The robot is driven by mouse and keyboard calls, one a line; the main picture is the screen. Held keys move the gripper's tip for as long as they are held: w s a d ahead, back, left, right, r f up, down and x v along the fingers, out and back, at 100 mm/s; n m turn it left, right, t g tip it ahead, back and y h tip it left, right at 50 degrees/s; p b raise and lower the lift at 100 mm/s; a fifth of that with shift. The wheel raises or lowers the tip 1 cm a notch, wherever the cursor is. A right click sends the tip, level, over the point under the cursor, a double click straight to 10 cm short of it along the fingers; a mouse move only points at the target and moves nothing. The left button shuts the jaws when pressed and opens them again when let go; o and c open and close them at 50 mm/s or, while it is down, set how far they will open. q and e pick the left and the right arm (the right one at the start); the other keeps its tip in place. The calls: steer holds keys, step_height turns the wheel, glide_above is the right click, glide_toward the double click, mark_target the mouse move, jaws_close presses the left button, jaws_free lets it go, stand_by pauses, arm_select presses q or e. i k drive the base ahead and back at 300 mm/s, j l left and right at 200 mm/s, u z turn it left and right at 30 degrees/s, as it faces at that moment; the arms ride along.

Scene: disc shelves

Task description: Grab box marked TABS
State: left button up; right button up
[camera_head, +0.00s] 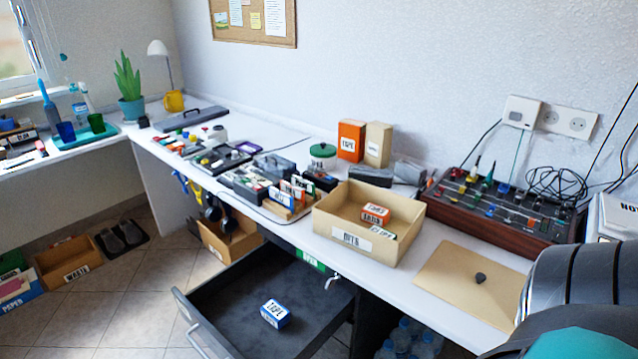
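A small blue-and-white box (274,313) lies in the open dark drawer (240,280) under the desk; its short label could read TABS or TAPE, too small to be sure. A tall orange box (351,140) with a label that looks like TAPE stands at the back of the desk, next to a tan box (378,145). A red-and-white box (375,214) and another labelled box (382,233) lie in the open cardboard tray (345,238); their labels are hard to read. Neither gripper is in view; a dark part of my arm fills the lower right corner.
A mixer-like panel (490,205) with cables stands at the right of the desk. Small boxes and tools crowd the desk's middle. The drawer floor around the blue-and-white box is clear.

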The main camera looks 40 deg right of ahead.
mark_target(371, 213)
steer(key=z, duration=1.55)
